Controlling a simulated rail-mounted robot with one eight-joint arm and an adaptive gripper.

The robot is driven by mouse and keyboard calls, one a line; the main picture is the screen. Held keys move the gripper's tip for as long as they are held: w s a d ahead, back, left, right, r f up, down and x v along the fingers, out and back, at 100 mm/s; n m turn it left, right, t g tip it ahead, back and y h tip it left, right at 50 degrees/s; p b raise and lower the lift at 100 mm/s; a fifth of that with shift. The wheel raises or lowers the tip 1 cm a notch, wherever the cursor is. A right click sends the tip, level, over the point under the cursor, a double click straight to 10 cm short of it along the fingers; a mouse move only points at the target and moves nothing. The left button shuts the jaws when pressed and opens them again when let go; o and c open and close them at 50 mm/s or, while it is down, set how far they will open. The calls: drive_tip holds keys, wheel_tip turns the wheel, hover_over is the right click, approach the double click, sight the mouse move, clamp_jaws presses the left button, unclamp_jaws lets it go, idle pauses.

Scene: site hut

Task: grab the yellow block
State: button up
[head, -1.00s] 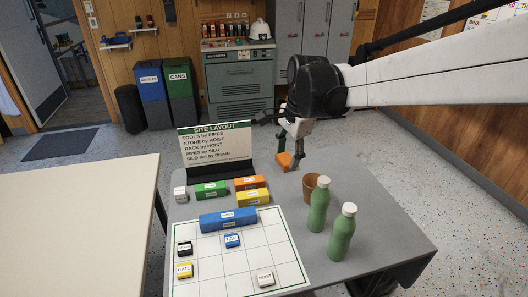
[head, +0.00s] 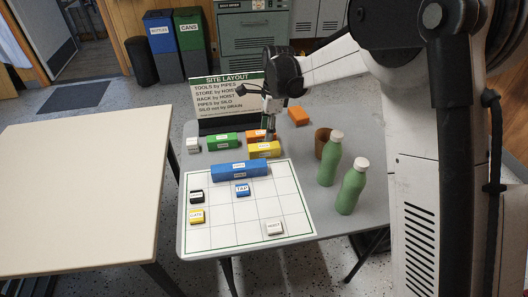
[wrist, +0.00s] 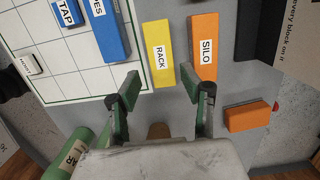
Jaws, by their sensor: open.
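The long yellow block (head: 265,150), labelled RACK, lies on the grey table (head: 372,200) behind the white grid board. It also shows in the wrist view (wrist: 159,60), lying ahead of and between the two fingers. A smaller yellow block (head: 197,217), labelled GATE, sits at the left of the grid. My gripper (wrist: 161,86) is open and empty. In the head view my gripper (head: 269,128) hangs above the back of the table near the yellow and orange blocks. It partly covers the orange block there.
The orange SILO block (wrist: 203,50) lies close beside the yellow one. A long blue block (head: 240,171) is on the other side, at the board's edge. A loose orange block (head: 298,116), a brown cup (head: 322,144) and two green bottles (head: 330,160) stand to the right.

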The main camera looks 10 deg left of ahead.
sight(264, 146)
drive_tip(key=f, duration=0.5)
drive_tip(key=a+f+b, duration=0.1)
drive_tip(key=f, duration=0.2)
drive_tip(key=shift+s, duration=0.1)
drive_tip(key=c, duration=1)
drive_tip(key=shift+r, duration=0.1)
